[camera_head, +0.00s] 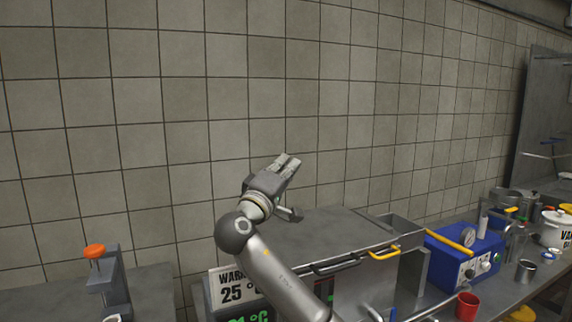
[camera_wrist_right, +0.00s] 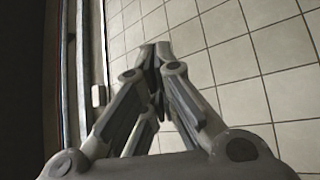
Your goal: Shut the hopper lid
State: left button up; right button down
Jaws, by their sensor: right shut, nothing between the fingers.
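A steel machine with a broad flat metal top (camera_head: 335,235) stands in the middle of the head view, below the tiled wall. I take this flat top to be the hopper lid; it looks roughly level, but I cannot tell whether it is fully seated. A dark handle (camera_head: 345,265) and a yellow handle (camera_head: 384,253) are at its front edge. My right gripper (camera_head: 290,160) is above the top's back left part, pointing up and apart from it. In the wrist view its fingertips (camera_wrist_right: 155,50) meet with nothing between them. My forearm hides the machine's front left.
A blue box with a gauge (camera_head: 464,258), a red cup (camera_head: 467,306) and several containers crowd the right counter. An orange-knobbed device (camera_head: 95,252) stands at left.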

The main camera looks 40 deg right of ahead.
pick_arm(q)
jog(key=shift+w+d+f+b, duration=0.1)
jog(key=shift+w+f+b, duration=0.5)
jog(key=shift+w+f, duration=0.35)
pick_arm(e)
jog(key=s+d+f+v, duration=0.1)
jog(key=v, duration=1.3)
jog(key=shift+s+f, duration=0.2)
jog(key=shift+f, duration=0.05)
pick_arm(q)
jog(key=shift+r, duration=0.1)
